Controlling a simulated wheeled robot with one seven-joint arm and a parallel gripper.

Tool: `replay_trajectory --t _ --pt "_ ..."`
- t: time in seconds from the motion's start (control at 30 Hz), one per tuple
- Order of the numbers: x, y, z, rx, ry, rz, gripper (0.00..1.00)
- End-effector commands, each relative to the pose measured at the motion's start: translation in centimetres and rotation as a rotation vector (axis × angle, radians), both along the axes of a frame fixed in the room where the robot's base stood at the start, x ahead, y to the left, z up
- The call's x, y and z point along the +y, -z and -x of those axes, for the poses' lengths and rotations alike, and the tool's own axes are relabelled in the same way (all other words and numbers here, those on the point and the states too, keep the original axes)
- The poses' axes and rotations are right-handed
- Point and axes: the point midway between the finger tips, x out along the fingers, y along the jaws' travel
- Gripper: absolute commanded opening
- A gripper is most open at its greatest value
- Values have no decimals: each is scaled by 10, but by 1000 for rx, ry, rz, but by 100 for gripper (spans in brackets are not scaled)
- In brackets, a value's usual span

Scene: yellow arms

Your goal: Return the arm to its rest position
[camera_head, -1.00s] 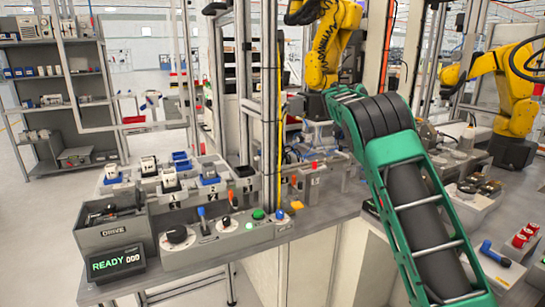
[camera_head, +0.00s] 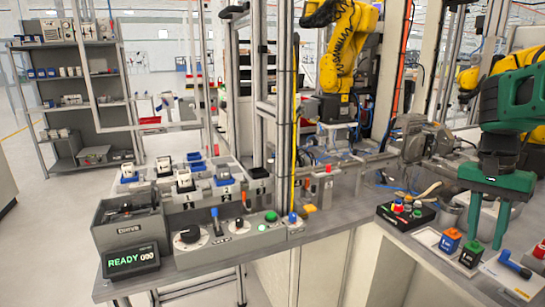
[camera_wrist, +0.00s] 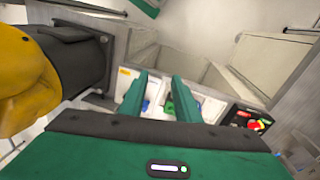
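My green arm and gripper (camera_head: 485,242) are at the right of the head view, with two green fingers pointing down over the right bench. The fingers are apart and nothing shows between them. In the wrist view the open fingers (camera_wrist: 160,76) also stand apart.
A grey bin (camera_head: 130,221), a READY display (camera_head: 131,261) and a control panel (camera_head: 228,241) stand left. Yellow arms (camera_head: 345,50) stand behind.

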Motion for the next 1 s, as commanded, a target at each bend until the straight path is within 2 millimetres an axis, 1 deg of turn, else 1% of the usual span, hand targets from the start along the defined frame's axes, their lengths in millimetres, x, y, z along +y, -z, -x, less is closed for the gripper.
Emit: replay_trajectory --t 0.03,0.2,0.3,0.43,0.53,0.63,1.0 --pt "7 5 20 -9 -46 -18 30" --pt "34 28 78 -36 -228 -69 30" --pt "52 44 108 -54 -332 -94 30" --pt "73 63 138 -73 -439 -114 30" --pt "83 73 152 -83 -491 -123 30" --pt "89 79 159 -89 -520 -128 30" --pt "90 80 160 -90 -526 -129 30"
